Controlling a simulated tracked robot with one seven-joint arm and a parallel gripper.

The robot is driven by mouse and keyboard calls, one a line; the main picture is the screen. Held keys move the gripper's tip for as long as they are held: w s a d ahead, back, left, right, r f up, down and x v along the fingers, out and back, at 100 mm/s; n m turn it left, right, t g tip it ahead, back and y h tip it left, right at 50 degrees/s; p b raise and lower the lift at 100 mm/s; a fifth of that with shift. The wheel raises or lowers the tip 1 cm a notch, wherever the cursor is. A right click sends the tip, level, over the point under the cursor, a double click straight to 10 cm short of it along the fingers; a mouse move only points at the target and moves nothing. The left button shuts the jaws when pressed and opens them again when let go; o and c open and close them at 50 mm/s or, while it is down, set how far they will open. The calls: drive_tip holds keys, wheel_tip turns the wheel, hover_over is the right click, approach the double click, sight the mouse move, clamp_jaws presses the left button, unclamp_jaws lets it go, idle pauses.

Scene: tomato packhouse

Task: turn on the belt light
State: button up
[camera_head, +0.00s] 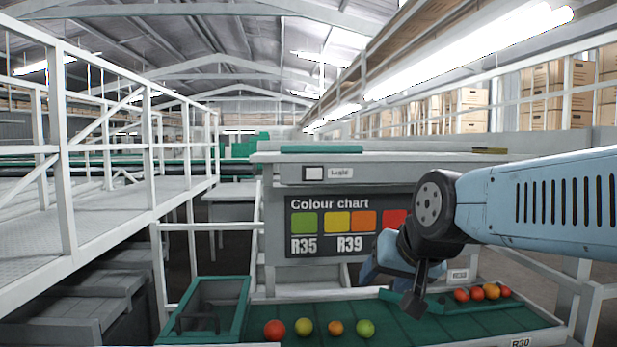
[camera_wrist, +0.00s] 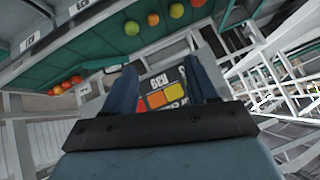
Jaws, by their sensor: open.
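The light switch (camera_head: 313,173) is a pale square in a dark frame on the grey front panel below the counter top. A label (camera_head: 341,173) reading "Light" sits just right of it. My gripper (camera_head: 372,268) is in front of the colour chart's lower right, below and right of the switch and clear of it. In the wrist view my gripper (camera_wrist: 161,68) shows two blue fingers spread apart with nothing between them. The colour chart (camera_wrist: 160,96) shows beyond the gap. I cannot make out the switch in the wrist view.
The green belt (camera_head: 390,315) below carries several tomatoes (camera_head: 335,327). More tomatoes (camera_head: 483,293) lie at its right. A green-rimmed bin (camera_head: 205,310) stands at left. White railings (camera_head: 150,150) run along the left. The space before the switch is clear.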

drive_tip(key=w+a+r+m+t+y, duration=0.2)
drive_tip(key=w+a+r+m+t, duration=0.25)
drive_tip(key=w+a+r, duration=0.35)
drive_tip(key=m+t+h, duration=0.4)
drive_tip(key=m+t, duration=0.1)
drive_tip(key=m, duration=0.6)
approach(309, 174)
drive_tip(key=shift+m, duration=0.25)
drive_tip(key=w, duration=0.7)
drive_tip(key=shift+w+f, duration=0.1)
drive_tip(key=shift+w, duration=0.25)
